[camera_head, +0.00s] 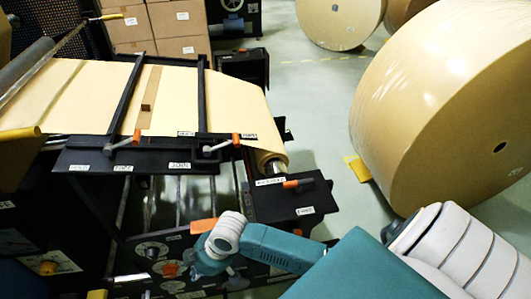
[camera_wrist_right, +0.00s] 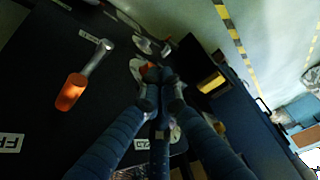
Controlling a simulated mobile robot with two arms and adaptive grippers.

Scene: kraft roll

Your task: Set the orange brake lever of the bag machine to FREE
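In the right wrist view, an orange handle (camera_wrist_right: 71,92) on a silver arm lies on a black plate near a label starting "FR" (camera_wrist_right: 9,143). I cannot tell for certain which head-view lever this is. My right gripper (camera_head: 203,262) is low before the machine; its fingers (camera_wrist_right: 161,73) are close together, apart from that handle. My left gripper is not in view.
A large kraft roll (camera_head: 450,100) stands at the right. Cream paper (camera_head: 90,95) runs over the machine. A red-orange bar (camera_head: 203,226) lies just behind my right wrist. A panel with dials (camera_head: 152,250) is below.

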